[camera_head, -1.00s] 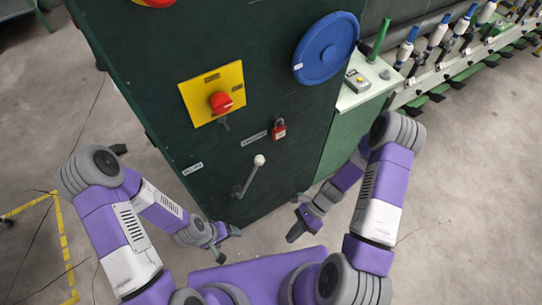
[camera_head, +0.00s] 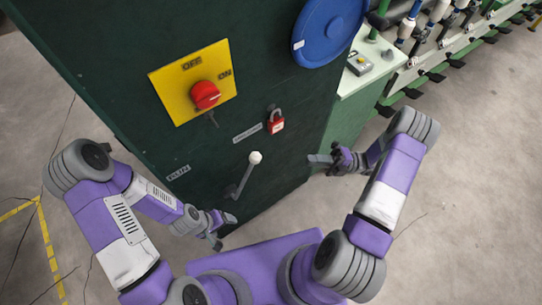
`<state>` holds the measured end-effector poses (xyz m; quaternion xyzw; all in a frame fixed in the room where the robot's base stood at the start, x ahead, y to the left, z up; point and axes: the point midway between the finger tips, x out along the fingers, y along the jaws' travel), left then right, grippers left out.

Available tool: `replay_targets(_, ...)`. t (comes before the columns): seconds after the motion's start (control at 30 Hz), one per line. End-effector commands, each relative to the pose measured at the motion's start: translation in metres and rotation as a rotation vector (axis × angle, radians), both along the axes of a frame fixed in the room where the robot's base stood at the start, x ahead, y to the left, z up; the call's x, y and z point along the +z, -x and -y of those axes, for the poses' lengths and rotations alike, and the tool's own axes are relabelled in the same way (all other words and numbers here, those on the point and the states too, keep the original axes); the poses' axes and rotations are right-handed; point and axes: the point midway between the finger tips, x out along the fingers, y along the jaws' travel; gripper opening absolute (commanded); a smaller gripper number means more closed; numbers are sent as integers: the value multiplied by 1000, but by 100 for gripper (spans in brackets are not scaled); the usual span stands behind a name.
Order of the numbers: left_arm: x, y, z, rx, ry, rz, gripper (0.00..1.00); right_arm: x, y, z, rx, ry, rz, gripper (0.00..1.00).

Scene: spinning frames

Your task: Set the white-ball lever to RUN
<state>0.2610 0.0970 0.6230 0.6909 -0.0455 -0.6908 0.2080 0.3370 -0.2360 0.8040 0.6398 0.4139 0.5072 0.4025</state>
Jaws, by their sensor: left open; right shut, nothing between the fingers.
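The white-ball lever stands out from the dark green cabinet front. Its white ball (camera_head: 255,157) is at the upper right end of a grey shaft (camera_head: 244,180), which leans up and right from its pivot. The RUN label (camera_head: 178,172) is left of the pivot; the ball is on the side away from it, below a second small label (camera_head: 247,133) that I cannot read surely. My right gripper (camera_head: 312,160) is shut and empty, right of the ball and apart from it. My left gripper (camera_head: 225,231) is open and empty, below the lever's pivot.
Above the lever are a yellow plate (camera_head: 164,85) with a red OFF/ON knob (camera_head: 205,95), a red padlock (camera_head: 275,125) and a blue disc (camera_head: 327,35). A green side bench (camera_head: 350,82) and spinning frame are at the right. Floor is clear at right.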

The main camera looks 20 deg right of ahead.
Motion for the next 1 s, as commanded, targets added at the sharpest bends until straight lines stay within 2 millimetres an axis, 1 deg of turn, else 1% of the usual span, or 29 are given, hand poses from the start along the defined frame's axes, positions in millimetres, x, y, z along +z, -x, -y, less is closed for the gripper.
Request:
replay_targets(0.13, 0, 0, 0, 0, 0, 0, 81, 1, -1, -4, 2, 0, 2, 0)
replay_targets(0.27, -2, 0, 0, 0, 0, 0, 81, 6, -3, -17, 3, 1, 3, 0)
replay_targets(0.37, -4, 0, 0, 0, 0, 0, 81, 11, -5, -35, 5, -1, 3, 0)
replay_targets(0.6, -12, 0, 0, 0, 0, 0, 81, 27, -12, -84, 6, -1, 4, 0)
replay_targets(0.7, -15, 0, 0, 0, 0, 0, 81, 33, -14, -102, 6, 1, 4, 0)
replay_targets(0.83, -19, 0, 0, 0, 0, 0, 81, 38, -17, -119, 5, 1, 3, 0)
replay_targets(1.0, -22, 0, 0, 0, 0, 0, 81, 43, -19, -130, 2, 2, 3, 0)
